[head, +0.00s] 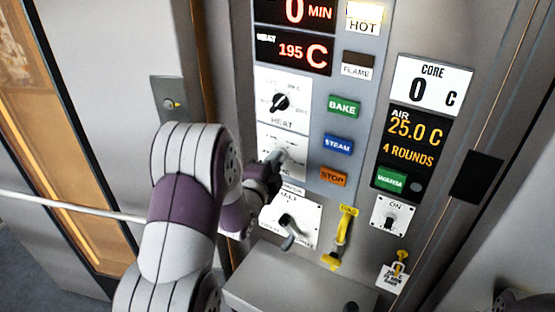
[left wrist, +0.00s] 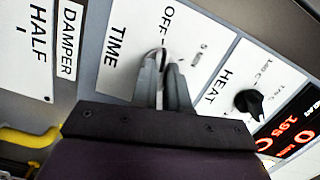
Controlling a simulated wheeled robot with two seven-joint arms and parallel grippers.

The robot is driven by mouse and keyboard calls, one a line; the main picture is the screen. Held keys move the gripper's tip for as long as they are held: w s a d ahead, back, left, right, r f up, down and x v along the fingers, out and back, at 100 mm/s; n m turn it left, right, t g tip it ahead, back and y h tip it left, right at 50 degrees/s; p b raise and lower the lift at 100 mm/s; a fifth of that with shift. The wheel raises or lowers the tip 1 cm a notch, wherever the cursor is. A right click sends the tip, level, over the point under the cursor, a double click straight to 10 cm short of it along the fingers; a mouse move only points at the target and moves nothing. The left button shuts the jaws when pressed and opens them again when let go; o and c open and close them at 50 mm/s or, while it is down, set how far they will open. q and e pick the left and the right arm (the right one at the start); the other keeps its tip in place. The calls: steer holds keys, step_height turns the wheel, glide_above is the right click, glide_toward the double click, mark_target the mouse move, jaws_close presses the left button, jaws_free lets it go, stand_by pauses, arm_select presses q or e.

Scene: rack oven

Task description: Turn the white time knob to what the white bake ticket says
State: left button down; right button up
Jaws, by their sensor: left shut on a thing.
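The white time knob (left wrist: 154,60) sits on a white plate marked TIME (left wrist: 118,45), with OFF and 5 MIN printed around it. My left gripper (left wrist: 163,85) is shut on this knob, and its fingers hide much of it. In the head view my left gripper (head: 278,160) reaches the time plate (head: 283,143), below the heat knob. The upper display (head: 294,12) reads 0 MIN. My right gripper is not in view.
The black heat knob (head: 281,102) is just above, under a display (head: 293,52) reading 195 C. The damper handle (head: 290,228) sticks out below. BAKE (head: 344,107), STEAM (head: 338,145) and STOP (head: 333,177) buttons and a yellow handle (head: 345,228) stand to the right.

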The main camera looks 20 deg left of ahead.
arm_select(q)
steer(key=m+b, duration=0.4)
steer(key=b, duration=0.1)
steer(key=shift+f+t, duration=0.2)
steer(key=shift+t, duration=0.1)
stand_by(0.4)
steer(key=m+b, duration=0.4)
steer(key=b, duration=0.3)
steer(key=shift+m+t, duration=0.3)
steer(key=shift+m, duration=0.1)
stand_by(0.4)
steer(key=shift+f, duration=0.1)
